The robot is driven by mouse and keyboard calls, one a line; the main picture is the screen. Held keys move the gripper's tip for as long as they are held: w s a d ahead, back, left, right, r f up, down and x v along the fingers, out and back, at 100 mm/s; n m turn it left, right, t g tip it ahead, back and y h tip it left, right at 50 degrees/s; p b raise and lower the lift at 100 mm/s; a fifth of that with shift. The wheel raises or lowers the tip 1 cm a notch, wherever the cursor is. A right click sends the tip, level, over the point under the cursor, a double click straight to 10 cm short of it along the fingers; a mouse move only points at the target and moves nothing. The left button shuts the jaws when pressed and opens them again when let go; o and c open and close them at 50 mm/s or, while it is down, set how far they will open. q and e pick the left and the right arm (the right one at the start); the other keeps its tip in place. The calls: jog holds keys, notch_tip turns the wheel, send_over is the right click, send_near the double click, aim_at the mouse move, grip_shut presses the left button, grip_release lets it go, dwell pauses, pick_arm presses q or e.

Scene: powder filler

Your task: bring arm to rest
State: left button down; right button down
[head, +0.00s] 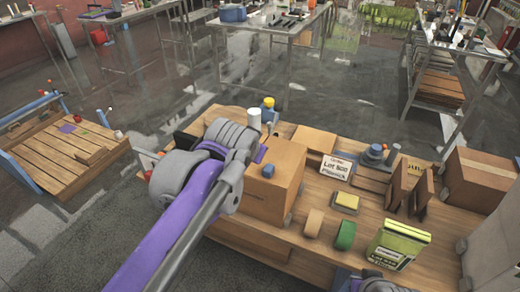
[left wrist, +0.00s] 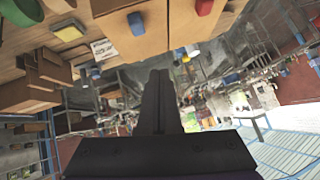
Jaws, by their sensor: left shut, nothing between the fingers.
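My left arm (head: 190,205) reaches in from the bottom of the head view, over the left part of a wooden workbench (head: 285,245). Its grey wrist is beside a large cardboard box (head: 275,182). In the left wrist view my left gripper (left wrist: 158,78) shows as dark fingers pressed together, with nothing held. The fingers point away from the bench, toward the open room. A small grey part of my body shows at the bottom edge of the head view, and my right gripper is not in view.
The bench holds a lot sign (head: 337,167), a green tape roll (head: 345,235), a yellow-green box (head: 398,244) and a cardboard box at right (head: 480,180). A low wooden pallet cart (head: 62,165) stands at left. Metal tables stand at the back, with open floor between.

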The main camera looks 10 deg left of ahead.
pick_arm(q)
jog(key=s+a+f+n+g, duration=0.1)
jog(key=s+a+f+n, duration=0.1)
jog(key=s+f, duration=0.8)
jog(key=s+a+f+n+g, duration=0.2)
jog(key=s+a+f, duration=0.3)
jog(key=s+f, duration=0.4)
jog(key=shift+s+f, duration=0.35)
jog(key=shift+f, duration=0.25)
jog(key=shift+a, duration=0.1)
